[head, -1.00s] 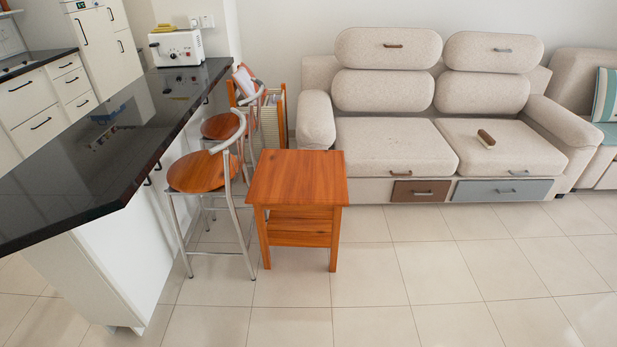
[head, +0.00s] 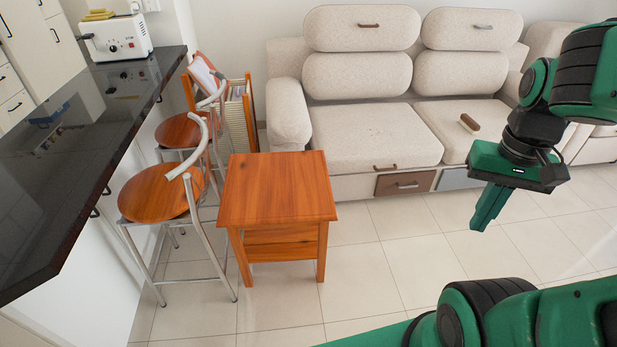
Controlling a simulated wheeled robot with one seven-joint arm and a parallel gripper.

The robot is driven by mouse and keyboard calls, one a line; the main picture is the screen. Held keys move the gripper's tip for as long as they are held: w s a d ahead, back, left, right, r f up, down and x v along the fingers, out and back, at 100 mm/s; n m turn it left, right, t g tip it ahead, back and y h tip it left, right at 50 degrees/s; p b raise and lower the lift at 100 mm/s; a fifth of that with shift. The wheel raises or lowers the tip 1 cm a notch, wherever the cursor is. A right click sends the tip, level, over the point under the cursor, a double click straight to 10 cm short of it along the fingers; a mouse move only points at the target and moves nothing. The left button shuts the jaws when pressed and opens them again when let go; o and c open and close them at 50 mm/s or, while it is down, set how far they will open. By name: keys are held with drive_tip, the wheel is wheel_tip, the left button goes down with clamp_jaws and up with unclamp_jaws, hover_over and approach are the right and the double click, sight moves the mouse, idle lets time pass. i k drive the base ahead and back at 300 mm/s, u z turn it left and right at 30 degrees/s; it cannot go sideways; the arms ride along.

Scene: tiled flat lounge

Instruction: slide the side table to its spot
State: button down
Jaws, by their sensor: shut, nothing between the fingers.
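The side table (head: 277,190) is orange-brown wood with a square top and a lower shelf. It stands upright on the tiles, close beside the bar stools and in front of the left end of the sofa. My gripper (head: 482,226) hangs at the right of the head view, green, fingers pointing down and shut with nothing between them. It is well to the right of the table and apart from it. No marked spot for the table shows on the floor.
Two bar stools (head: 160,192) stand left of the table by the black counter (head: 60,190). A beige sofa (head: 375,135) with drawers is behind, a brush (head: 469,123) on its seat. The tiled floor (head: 385,250) right of the table is clear.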

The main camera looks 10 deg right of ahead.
sight(283, 202)
drive_tip(key=z, duration=0.05)
drive_tip(key=i, duration=0.9)
drive_tip(key=z, duration=0.15)
